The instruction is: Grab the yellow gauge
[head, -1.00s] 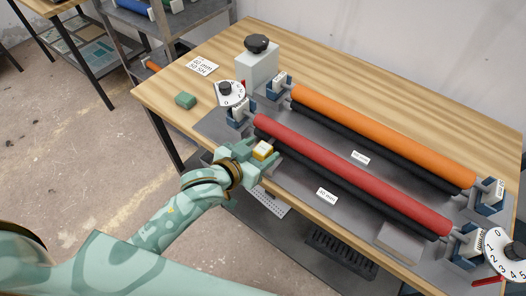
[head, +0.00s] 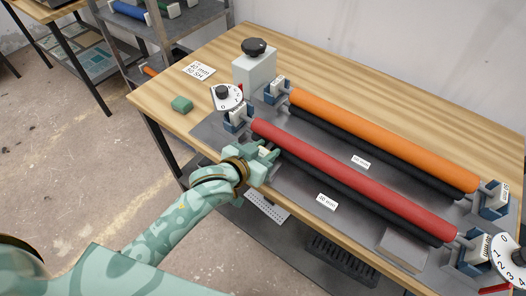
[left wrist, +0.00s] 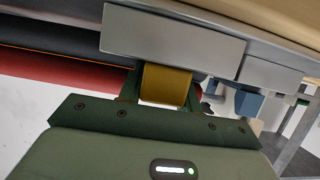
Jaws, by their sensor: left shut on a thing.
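My left gripper (head: 266,153) is at the near left end of the red roller (head: 350,182), at the machine's front edge. In the left wrist view, it is shut on the yellow gauge (left wrist: 166,86), a small yellow block between the two green fingers. A grey plate-like part (left wrist: 172,33) shows directly beyond the gauge; I cannot tell whether they touch. In the head view, the gauge is mostly hidden by the fingers. My right gripper is not in view.
An orange roller (head: 385,140) lies behind the red one. Numbered dials (head: 228,97) stand at the machine's ends. A white block with a black knob (head: 255,70) stands behind the left dial.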

